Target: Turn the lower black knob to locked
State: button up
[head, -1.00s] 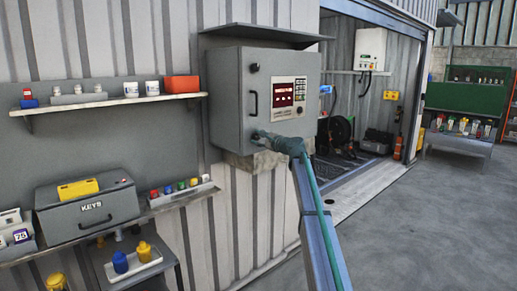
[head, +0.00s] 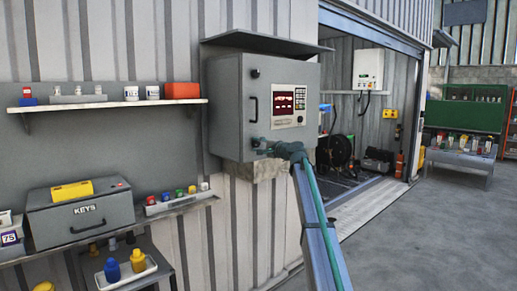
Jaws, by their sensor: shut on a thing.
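A grey metal cabinet (head: 232,110) hangs on the corrugated wall in the middle of the head view. My gripper (head: 262,144) is at the lower corner of that face, shut on the lower knob. My arm reaches up to it from below right. The knob's exact turn angle cannot be made out.
The cabinet's right face holds a red display with a keypad (head: 288,102). A shelf (head: 110,103) with small jars and an orange box stands left. A grey KEYS box (head: 82,208) sits below it. Open floor (head: 430,230) lies to the right.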

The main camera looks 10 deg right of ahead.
jog(key=o, duration=1.2)
jog(key=shift+c, duration=0.2)
jog(key=v, duration=1.2)
